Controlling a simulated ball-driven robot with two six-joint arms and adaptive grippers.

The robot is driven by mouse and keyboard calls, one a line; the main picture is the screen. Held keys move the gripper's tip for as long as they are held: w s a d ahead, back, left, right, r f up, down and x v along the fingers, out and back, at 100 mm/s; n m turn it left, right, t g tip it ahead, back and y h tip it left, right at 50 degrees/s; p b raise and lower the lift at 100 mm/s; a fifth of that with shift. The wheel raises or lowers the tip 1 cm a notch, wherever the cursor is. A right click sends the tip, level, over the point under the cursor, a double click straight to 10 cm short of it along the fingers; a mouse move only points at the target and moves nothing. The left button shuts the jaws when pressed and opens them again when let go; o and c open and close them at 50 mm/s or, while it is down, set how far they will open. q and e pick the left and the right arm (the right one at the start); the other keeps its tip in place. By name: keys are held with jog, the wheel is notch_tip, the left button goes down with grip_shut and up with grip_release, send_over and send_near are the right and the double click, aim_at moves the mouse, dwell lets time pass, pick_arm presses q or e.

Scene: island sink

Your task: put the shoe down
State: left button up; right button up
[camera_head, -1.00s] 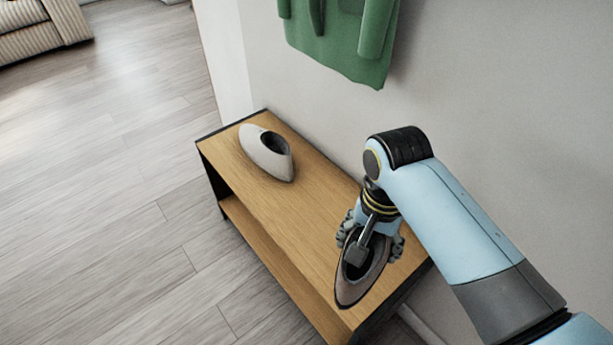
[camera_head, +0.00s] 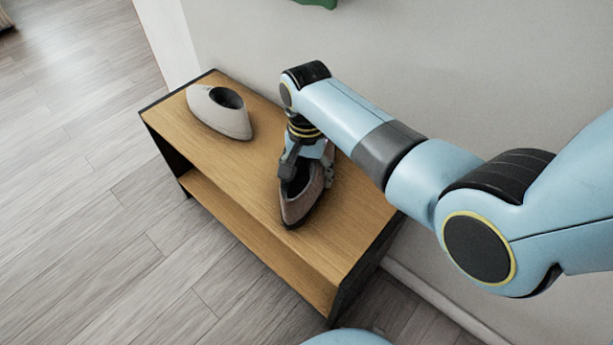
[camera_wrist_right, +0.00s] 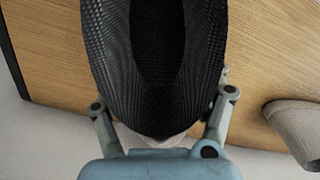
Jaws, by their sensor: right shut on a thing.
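A dark brown shoe (camera_head: 304,200) with a black opening is at the middle of the wooden bench (camera_head: 340,232) in the head view. My right gripper (camera_head: 307,168) is shut on the shoe from above. In the right wrist view the dark woven shoe (camera_wrist_right: 153,60) fills the middle, with a gripper finger on each side. The shoe is over the bench top; I cannot tell whether its sole touches the wood. My left gripper is not in view.
A wall (camera_head: 450,70) runs behind the bench. Bare bench top lies between the two objects and to the right.

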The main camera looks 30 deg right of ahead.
jog(key=shift+f, duration=0.1)
jog(key=shift+f, duration=0.1)
jog(key=o, duration=1.4)
notch_tip(320, 180, up, 11)
jog(key=p, duration=0.5)
jog(key=shift+w, duration=0.1)
jog(key=shift+r, duration=0.6)
